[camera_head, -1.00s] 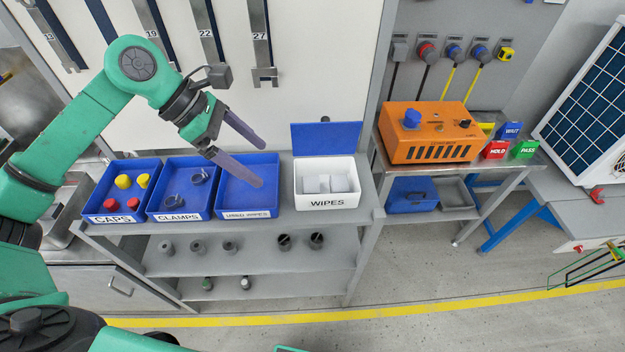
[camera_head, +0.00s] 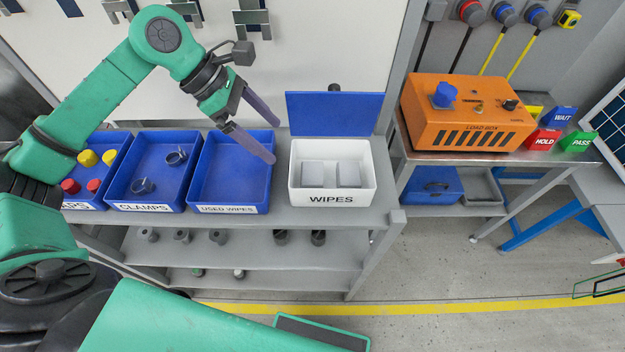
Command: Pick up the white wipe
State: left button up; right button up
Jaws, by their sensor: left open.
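Two white wipes lie side by side in the white WIPES box, the left wipe (camera_head: 313,175) and the right wipe (camera_head: 348,175). The box (camera_head: 333,199) stands on the grey shelf with its blue lid (camera_head: 335,112) raised behind it. My left gripper (camera_head: 268,135) is open and empty, its two fingers apart. It is above the blue USED WIPES bin (camera_head: 235,208), left of the WIPES box and not touching the wipes. My right gripper is not in view.
The CLAMPS bin (camera_head: 146,205) and caps bin (camera_head: 103,190) stand to the left on the same shelf (camera_head: 300,217). An orange load box (camera_head: 465,115) and HOLD, WAIT and PASS signs are on the bench at right. The lower shelf holds several dark fittings.

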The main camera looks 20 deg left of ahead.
aim_at(310, 172)
pick_arm(q)
jog(key=p+x, duration=0.6)
jog(key=x, duration=0.6)
jog(key=shift+d+f, duration=0.1)
jog(key=shift+d, duration=0.3)
jog(key=shift+d+f, duration=0.15)
jog(key=shift+f, duration=0.15)
jog(key=c, duration=1.1)
